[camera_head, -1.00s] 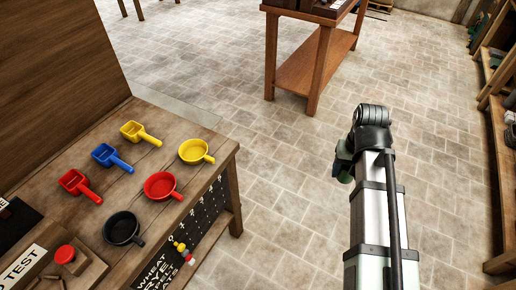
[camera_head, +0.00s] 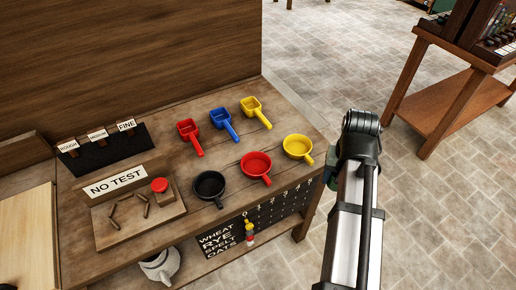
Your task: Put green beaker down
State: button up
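My gripper (camera_head: 334,172) is at the end of my raised arm, right of the wooden workbench (camera_head: 120,262) and in front of the floor in this view. My own wrist hides most of it, and its fingertips do not show clearly. A small dark green patch shows at its left side; I cannot tell whether this is the green beaker in the fingers. No green beaker shows plainly on the bench.
Another table (camera_head: 440,100) stands right.

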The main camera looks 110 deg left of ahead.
jog(key=s+n, duration=0.2)
jog(key=s, duration=1.2)
jog(key=r+n, duration=0.2)
send_over(226, 172)
jog(key=shift+a+f, duration=0.1)
jog(key=shift+f, duration=4.5)
jog(key=shift+f, duration=0.15)
jog(key=o, duration=0.8)
jog(key=shift+o, duration=0.2)
